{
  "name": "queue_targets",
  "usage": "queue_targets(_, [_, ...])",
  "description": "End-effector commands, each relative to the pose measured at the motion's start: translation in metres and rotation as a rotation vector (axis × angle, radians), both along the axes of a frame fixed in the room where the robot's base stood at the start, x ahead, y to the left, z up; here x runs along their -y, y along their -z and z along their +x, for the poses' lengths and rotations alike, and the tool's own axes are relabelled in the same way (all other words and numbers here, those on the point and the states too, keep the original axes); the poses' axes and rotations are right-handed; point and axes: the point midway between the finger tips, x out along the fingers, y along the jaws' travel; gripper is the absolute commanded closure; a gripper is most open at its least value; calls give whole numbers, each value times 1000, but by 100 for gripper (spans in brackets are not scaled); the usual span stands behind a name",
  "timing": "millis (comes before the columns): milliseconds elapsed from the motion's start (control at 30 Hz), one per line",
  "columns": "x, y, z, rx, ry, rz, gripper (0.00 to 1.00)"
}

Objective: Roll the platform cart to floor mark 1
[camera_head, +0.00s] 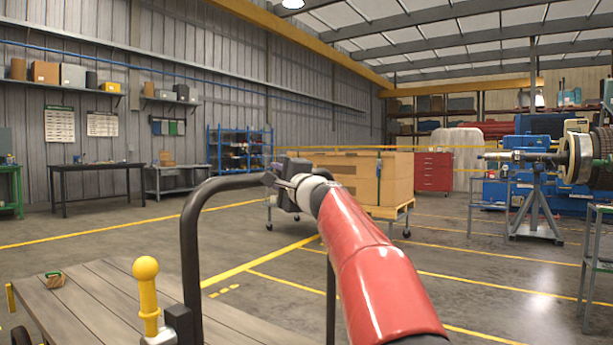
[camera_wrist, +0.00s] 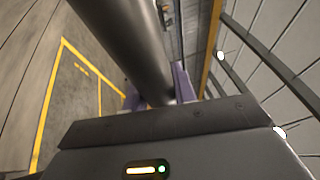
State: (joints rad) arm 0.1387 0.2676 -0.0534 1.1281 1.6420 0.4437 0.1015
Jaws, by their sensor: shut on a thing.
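The platform cart has a grey plank deck (camera_head: 100,305) at the lower left in the head view and a black tubular push handle (camera_head: 190,250) rising from it. My gripper (camera_head: 272,178) is at the top bar of that handle, at the end of my red arm. In the wrist view the dark handle tube (camera_wrist: 125,45) runs between the fingers of my gripper (camera_wrist: 157,92), which are shut on it. Yellow floor lines (camera_head: 262,262) mark out bays beyond the cart, with small yellow dashes (camera_head: 222,291) in one. I cannot tell which is floor mark 1.
A wheeled trolley with a large cardboard box (camera_head: 365,178) stands ahead. A rotor stand (camera_head: 537,205) is at right. Open floor lies at left.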

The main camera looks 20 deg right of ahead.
Motion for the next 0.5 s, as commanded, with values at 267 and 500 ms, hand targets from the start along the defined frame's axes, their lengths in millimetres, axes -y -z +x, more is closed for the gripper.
queue_targets(267, [-37,-1,47,-3,-5,0,100])
queue_targets(500, [-53,0,68,-3,-2,-1,100])
